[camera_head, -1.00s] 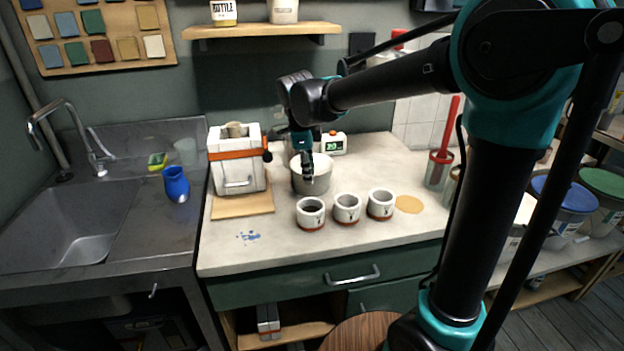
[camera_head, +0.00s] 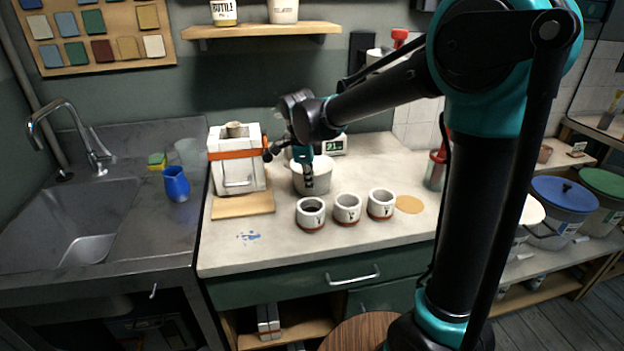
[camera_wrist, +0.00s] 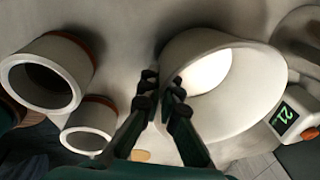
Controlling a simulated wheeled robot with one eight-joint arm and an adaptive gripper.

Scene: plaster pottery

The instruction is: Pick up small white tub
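The small white tub (camera_head: 325,179) stands upright on the worktop, a round pale pot with a thick rim. In the wrist view the tub (camera_wrist: 255,95) fills the middle right, with its bright inside visible. My gripper (camera_head: 308,177) points down at the tub's near side. In the wrist view my gripper's fingertips (camera_wrist: 163,82) are at the tub's left rim, one outside and one over the rim, with a narrow gap between them. Whether they touch the wall is hard to see.
Several small white cups (camera_head: 347,208) stand just in front of the tub. A plaster mould with an orange strap (camera_head: 237,176) is at its left, and a digital timer (camera_head: 333,145) is behind it. The worktop (camera_head: 300,255) is clear toward the front.

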